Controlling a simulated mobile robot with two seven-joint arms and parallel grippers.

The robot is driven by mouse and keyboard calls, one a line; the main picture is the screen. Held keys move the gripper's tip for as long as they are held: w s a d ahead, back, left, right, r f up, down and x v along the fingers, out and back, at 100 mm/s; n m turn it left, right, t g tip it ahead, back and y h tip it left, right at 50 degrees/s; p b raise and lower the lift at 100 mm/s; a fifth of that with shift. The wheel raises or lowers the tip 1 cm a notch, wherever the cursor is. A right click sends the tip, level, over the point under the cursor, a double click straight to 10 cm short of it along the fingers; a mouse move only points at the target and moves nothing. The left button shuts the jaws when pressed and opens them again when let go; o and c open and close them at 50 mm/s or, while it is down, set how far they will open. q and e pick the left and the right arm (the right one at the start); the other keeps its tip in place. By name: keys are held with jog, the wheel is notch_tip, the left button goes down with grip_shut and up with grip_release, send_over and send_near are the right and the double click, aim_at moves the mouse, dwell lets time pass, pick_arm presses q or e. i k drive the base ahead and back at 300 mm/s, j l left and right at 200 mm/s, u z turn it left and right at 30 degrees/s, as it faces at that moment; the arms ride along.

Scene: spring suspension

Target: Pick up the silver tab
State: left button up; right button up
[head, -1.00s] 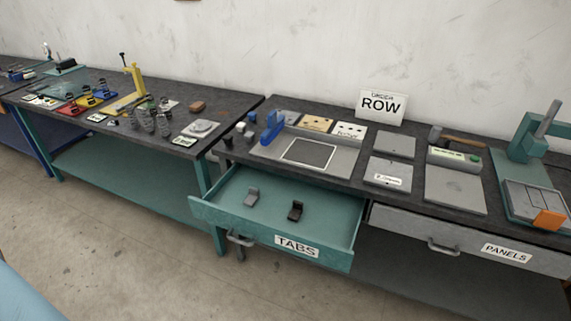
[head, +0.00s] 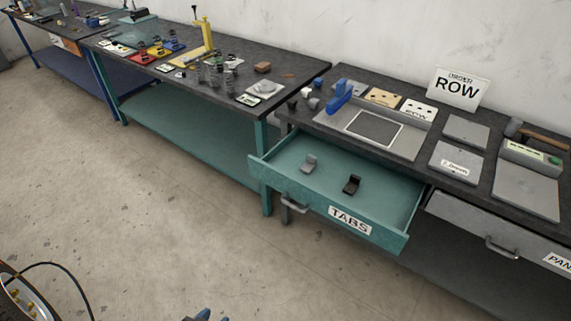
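The silver tab (head: 310,163) is a small light grey L-shaped piece in the open teal drawer labelled TABS (head: 285,180). It lies on the drawer floor, left of a similar black tab (head: 352,184). Neither gripper can be made out in the head view. Only a small blue-grey part shows at the bottom edge, and I cannot tell what it is.
The bench (head: 318,124) above the drawer holds a grey tray, plates, a blue clamp-like tool (head: 340,97) and a ROW sign (head: 458,88). A closed PANELS drawer (head: 490,232) is at the right. A bench with springs stands left.

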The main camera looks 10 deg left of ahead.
aim_at(308, 167)
jog(key=i+j, duration=1.35)
jog(key=i, duration=0.3)
jog(key=j+u, duration=0.05)
